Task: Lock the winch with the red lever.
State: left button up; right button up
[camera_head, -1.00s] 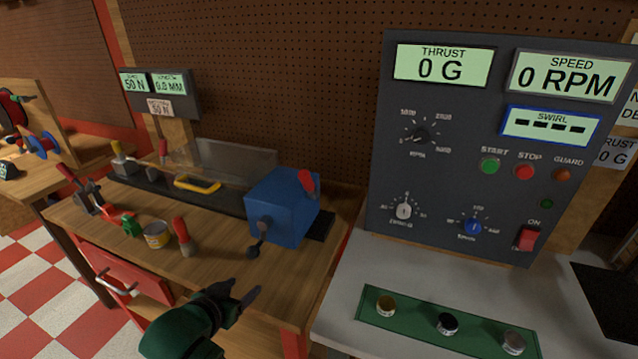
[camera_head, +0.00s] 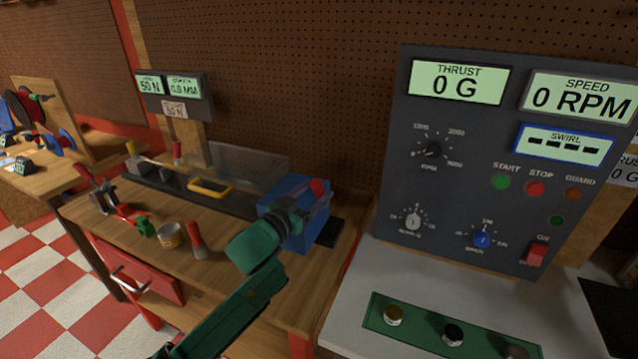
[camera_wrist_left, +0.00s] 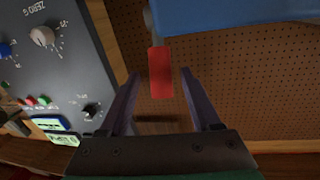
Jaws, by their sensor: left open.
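The blue winch box (camera_head: 292,187) stands at the right end of the wooden bench, partly hidden behind my left gripper. Its red lever (camera_head: 318,187) points up at the top right of the box. My left gripper (camera_head: 313,207) is in front of the box, close to the lever. In the left wrist view the red lever (camera_wrist_left: 161,82) hangs from the blue winch (camera_wrist_left: 230,14) between my two open fingers (camera_wrist_left: 160,75), with a gap on both sides. I cannot tell how deep the lever sits between them. My right gripper is not in view.
A screwdriver-like red handle (camera_head: 196,240), a tin (camera_head: 170,236) and a small green part (camera_head: 145,227) lie on the bench left of my arm. A clear guard (camera_head: 250,163) stands behind. The dark control panel (camera_head: 470,200) rises close on the right.

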pick_arm(q)
jog(key=shift+x, duration=1.15)
grip_shut()
dwell(0.5)
